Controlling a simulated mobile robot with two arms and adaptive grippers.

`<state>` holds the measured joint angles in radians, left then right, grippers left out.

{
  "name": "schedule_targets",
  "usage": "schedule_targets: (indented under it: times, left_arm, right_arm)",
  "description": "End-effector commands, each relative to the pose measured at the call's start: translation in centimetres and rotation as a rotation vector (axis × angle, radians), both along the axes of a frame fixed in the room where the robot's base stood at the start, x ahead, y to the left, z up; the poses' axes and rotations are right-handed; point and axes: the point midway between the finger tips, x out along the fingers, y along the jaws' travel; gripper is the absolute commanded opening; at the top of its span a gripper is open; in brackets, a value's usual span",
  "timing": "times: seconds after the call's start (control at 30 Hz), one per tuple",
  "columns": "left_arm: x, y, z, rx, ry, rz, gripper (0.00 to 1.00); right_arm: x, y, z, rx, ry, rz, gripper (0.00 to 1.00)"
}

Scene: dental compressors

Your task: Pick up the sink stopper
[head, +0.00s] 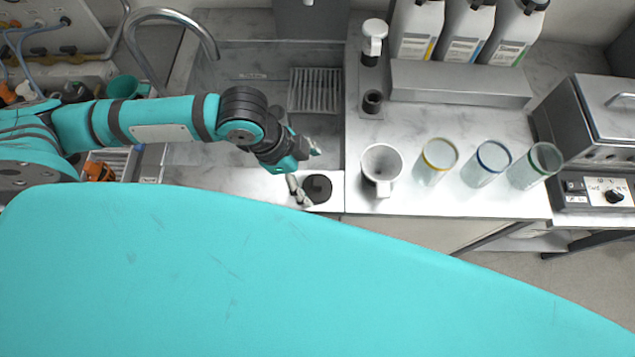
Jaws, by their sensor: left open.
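The sink stopper appears to be the round black disc (318,188) lying flat on the pale front ledge of the sink (215,75), near the ledge's right end. My left gripper (307,172) is just above and beside it, with its fingers spread apart. One finger comes down at the disc's left edge; the other is farther back, toward the basin. Nothing shows between the fingers. I cannot tell whether a finger touches the disc. My right gripper is not in view.
A curved faucet (172,15) rises behind my left arm. Right of the ledge stand a white mug (381,165) and glasses with yellow (436,163), blue (486,165) and green (535,167) rims. A drain rack (314,90) lies in the basin. A metal device (598,125) stands far right.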

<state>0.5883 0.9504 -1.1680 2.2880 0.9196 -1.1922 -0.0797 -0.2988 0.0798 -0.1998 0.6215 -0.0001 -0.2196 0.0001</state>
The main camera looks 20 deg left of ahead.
Motion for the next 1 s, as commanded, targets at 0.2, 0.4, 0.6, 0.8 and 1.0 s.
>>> schedule_targets:
  times: [0.2,0.4,0.6,0.8,1.0]
  left_arm:
    - [0.4,-0.8,-1.5,0.001,0.002,0.001,0.87]
    - [0.9,-1.8,-4.3,0.001,0.001,0.000,0.87]
    - [1.0,-2.1,-5.0,0.000,-0.002,-0.001,0.87]
    - [1.0,-2.1,-5.0,0.000,-0.002,-0.001,0.78]
    - [1.0,-2.0,-5.0,0.000,-0.001,-0.001,0.52]
  right_arm:
    - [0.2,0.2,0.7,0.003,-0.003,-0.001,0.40]
    - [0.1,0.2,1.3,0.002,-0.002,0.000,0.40]
    - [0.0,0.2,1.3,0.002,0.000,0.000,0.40]
    - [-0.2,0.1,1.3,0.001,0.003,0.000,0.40]
    - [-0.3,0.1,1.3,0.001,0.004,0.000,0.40]
